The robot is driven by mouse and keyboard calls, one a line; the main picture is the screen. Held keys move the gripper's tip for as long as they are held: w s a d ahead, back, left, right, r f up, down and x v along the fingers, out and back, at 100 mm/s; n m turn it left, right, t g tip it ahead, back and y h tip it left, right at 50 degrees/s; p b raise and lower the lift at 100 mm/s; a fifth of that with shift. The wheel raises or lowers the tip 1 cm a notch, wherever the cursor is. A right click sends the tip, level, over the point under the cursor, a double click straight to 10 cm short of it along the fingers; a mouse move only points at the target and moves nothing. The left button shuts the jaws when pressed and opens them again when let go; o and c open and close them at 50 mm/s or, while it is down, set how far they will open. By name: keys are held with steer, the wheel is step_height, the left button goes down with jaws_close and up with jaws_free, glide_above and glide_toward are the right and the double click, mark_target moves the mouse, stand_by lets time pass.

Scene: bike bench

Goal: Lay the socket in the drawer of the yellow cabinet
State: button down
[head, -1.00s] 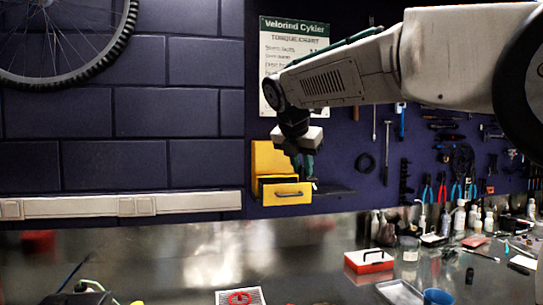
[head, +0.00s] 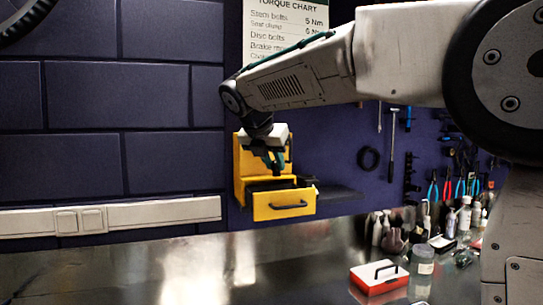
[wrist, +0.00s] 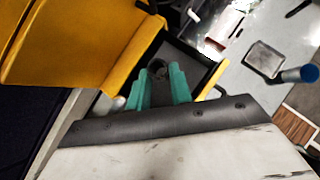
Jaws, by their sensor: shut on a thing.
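The yellow cabinet (head: 242,160) is fixed on the wall in the head view, with its drawer (head: 284,205) pulled open toward me. My gripper (head: 275,166) is over the open drawer, pointing down. In the wrist view its teal fingers (wrist: 159,88) are shut on the socket (wrist: 158,69), a small dark round piece at the fingertips. The drawer's dark inside (wrist: 190,62) shows behind and beside the socket. I cannot tell whether the socket touches the drawer floor.
A dark shelf (head: 338,193) juts out right of the cabinet. Below is a metal bench (head: 170,265) with a red and white box (head: 378,276) and several bottles (head: 465,215). Pliers and other tools hang on the wall at right. The bench below the cabinet is clear.

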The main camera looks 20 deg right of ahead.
steer(key=shift+s+f, duration=0.1)
steer(key=shift+f, duration=3.85)
steer(key=c, duration=1.2)
jaws_free()
steer(key=shift+o, duration=0.2)
steer(key=v, duration=0.7)
steer(key=shift+s+a+r, duration=0.15)
steer(key=shift+s+r, duration=0.05)
steer(key=shift+r, duration=0.1)
steer(key=shift+s, duration=0.1)
